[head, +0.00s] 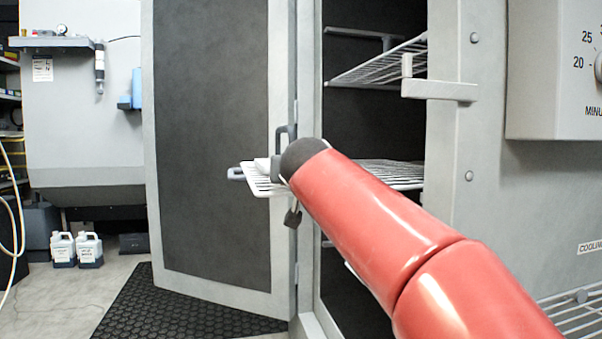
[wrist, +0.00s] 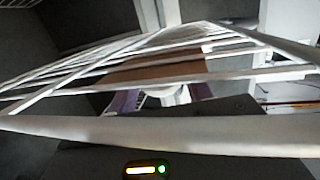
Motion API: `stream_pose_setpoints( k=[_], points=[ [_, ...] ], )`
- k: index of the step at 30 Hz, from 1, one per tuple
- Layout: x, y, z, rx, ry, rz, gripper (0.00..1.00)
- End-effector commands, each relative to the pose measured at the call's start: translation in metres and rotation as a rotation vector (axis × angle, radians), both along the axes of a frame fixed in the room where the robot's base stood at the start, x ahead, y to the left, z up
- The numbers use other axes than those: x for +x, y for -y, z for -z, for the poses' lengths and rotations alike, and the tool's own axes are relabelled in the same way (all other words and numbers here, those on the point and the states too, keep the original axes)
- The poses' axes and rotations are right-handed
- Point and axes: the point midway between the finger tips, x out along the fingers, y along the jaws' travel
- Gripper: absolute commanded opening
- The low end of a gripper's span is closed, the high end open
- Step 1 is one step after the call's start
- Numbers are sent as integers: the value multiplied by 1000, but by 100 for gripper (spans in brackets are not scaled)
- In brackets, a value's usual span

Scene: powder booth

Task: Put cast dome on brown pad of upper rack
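In the wrist view a brown pad (wrist: 160,68) shows through the white wires of a rack (wrist: 230,133). Below it a pale rounded piece, seemingly the cast dome (wrist: 168,95), sits between the purple finger pads of my gripper (wrist: 165,98), which look shut on it. Rack wires cover part of both. In the head view my gripper (head: 240,173) is at the outer left end of the middle white rack (head: 400,172); my red arm hides most of it and the dome cannot be made out. The pad is not visible there.
A higher wire rack (head: 385,62) is inside the open cabinet, with a latch bracket (head: 440,90) on its right post. The open door (head: 212,140) stands on the left. A black mat (head: 165,305) lies on the floor. Another rack (head: 580,312) is at lower right.

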Motion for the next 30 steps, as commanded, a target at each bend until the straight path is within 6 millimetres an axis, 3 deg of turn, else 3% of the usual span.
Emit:
stream_pose_setpoints(
  k=[5, 15, 30],
  points=[
    [0, 0, 0, 0, 0, 0, 71],
    [-1, 0, -5, 0, 0, 0, 71],
    [-96, 8, -17, 0, 3, 0, 71]
  ],
)
